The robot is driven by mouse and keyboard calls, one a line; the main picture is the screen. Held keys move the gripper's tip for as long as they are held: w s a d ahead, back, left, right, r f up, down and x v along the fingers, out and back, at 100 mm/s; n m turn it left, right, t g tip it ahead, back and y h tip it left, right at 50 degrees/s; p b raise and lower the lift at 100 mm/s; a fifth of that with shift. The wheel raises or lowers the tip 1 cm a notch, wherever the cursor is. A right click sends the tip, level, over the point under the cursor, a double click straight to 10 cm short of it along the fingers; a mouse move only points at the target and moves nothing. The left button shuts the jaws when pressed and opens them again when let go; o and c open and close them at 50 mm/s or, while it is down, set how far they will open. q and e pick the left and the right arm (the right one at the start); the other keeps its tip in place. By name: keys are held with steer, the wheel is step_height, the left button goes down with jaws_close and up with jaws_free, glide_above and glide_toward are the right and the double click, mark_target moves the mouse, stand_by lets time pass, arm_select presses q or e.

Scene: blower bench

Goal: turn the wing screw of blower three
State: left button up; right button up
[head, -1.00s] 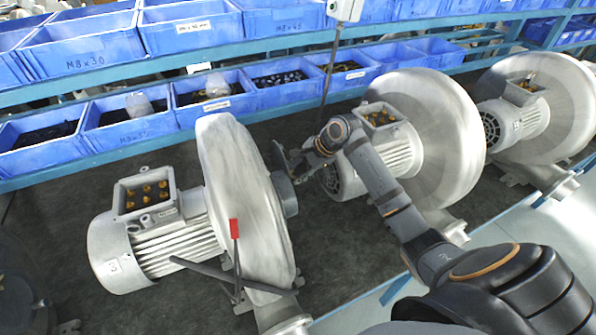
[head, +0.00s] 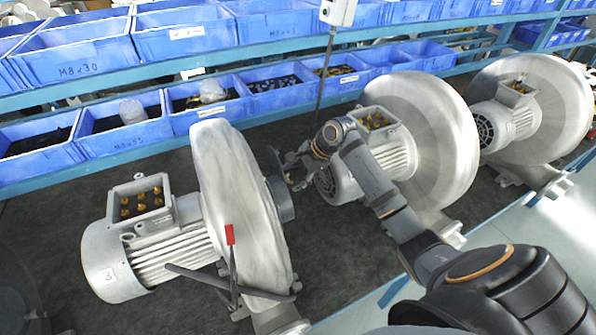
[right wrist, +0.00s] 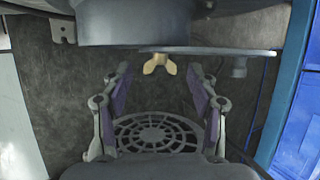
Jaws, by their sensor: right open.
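The left blower (head: 238,190) has a pale round housing and a grey motor with a small mark, perhaps a 3, on its end. A dark round inlet (head: 284,198) projects from the housing's right side. In the right wrist view a brass-coloured wing screw (right wrist: 160,64) sits under the edge of a grey plate (right wrist: 222,51), beside the dark round inlet. My right gripper (head: 284,166) is just above and behind the inlet in the head view. In the right wrist view its fingers (right wrist: 160,88) are apart and empty, with the screw just beyond the tips, between them. The screw is hidden in the head view. My left gripper is not in view.
The middle blower (head: 428,140) stands close to the right of my right gripper, its motor's fan grille (right wrist: 155,133) behind the fingers. Another blower (head: 545,105) stands farther right. Blue bins (head: 125,138) line the back.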

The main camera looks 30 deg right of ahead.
steer(key=v, duration=1.1)
steer(key=shift+r, duration=0.3)
steer(key=shift+s+d, duration=0.15)
steer(key=shift+d, duration=0.05)
